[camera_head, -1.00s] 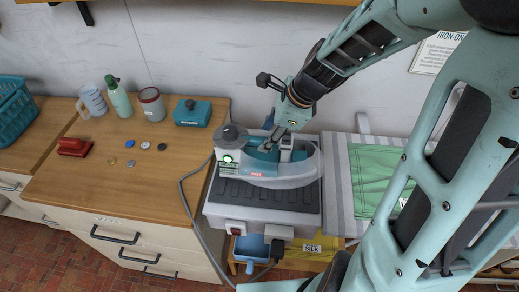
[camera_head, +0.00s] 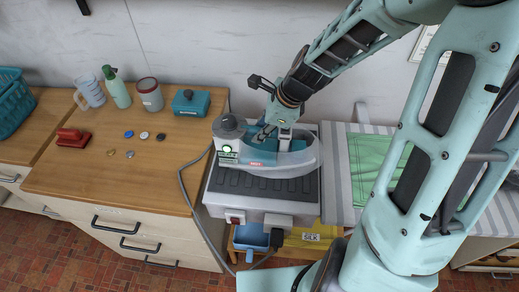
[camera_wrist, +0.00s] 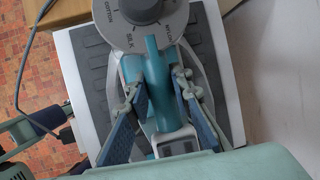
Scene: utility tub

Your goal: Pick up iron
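The iron (camera_head: 290,163) rests on the grey ribbed iron stand (camera_head: 262,187). It has a grey-white body, a teal handle, a round dial and a lit green light. In the wrist view, the dial of the iron (camera_wrist: 148,12) is at the top and the teal handle (camera_wrist: 158,85) runs down the middle. My gripper (camera_head: 264,133) is over the handle in the head view. In the wrist view, my gripper (camera_wrist: 160,95) is open, with one finger on each side of the handle. Gaps show beside the handle; firm contact cannot be seen.
A grey cord (camera_head: 187,190) hangs from the iron's left. A striped ironing board with green cloth (camera_head: 375,165) is at right. A teal box (camera_head: 191,102), mug (camera_head: 150,95), spray bottle (camera_head: 117,88) and red brush (camera_head: 73,138) stand on the wooden counter (camera_head: 150,185).

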